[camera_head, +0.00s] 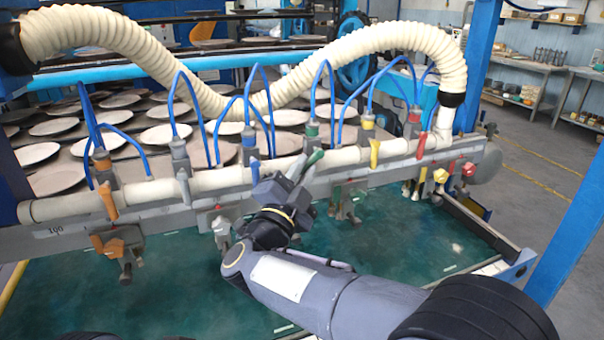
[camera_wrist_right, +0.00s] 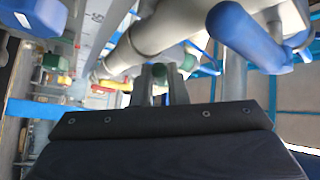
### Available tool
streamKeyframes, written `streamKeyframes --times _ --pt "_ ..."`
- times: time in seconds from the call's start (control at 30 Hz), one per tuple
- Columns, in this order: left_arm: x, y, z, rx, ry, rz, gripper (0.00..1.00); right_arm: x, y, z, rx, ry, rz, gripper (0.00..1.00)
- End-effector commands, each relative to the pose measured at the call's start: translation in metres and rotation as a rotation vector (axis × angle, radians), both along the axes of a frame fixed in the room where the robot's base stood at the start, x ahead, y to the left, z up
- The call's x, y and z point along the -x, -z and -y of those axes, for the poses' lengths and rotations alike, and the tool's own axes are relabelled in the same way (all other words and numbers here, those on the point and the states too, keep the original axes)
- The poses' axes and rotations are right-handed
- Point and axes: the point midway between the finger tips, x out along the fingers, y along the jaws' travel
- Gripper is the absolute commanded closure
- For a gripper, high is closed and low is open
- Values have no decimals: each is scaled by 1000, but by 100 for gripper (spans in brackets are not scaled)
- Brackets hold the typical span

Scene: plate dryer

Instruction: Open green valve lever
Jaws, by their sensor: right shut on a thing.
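The green valve lever (camera_head: 315,157) sticks out from the white pipe, below the valve with the green collar (camera_head: 312,129). My right gripper (camera_head: 297,168) is at this lever, its fingers shut on it. In the right wrist view the two grey fingers (camera_wrist_right: 160,74) point at the pipe, with a bit of green showing between them. The fingers hide much of the lever there. My left gripper is not in view.
The white pipe (camera_head: 222,180) carries other levers: blue (camera_head: 255,172) just left of my gripper, orange (camera_head: 108,203) far left, yellow (camera_head: 375,153) and red (camera_head: 421,146) to the right. Blue hoses loop above. Plates lie behind. The green surface (camera_head: 400,245) below the pipe is mostly clear.

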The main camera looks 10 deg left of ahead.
Motion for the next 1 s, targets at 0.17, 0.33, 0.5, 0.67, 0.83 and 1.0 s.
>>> streamKeyframes --times 0.17,0.33,0.5,0.67,0.83,1.0 --pt "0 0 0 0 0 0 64 0 1 0 1 -1 -4 100" --pt "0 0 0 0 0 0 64 0 1 0 0 -1 -3 68" --pt "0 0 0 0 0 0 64 0 0 0 -1 -1 -2 65" --pt "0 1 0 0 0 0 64 2 1 -1 -1 -1 -2 65" --pt "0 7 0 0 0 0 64 20 9 -4 0 -4 -1 65" --pt "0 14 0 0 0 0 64 49 18 -9 0 -4 -1 65"
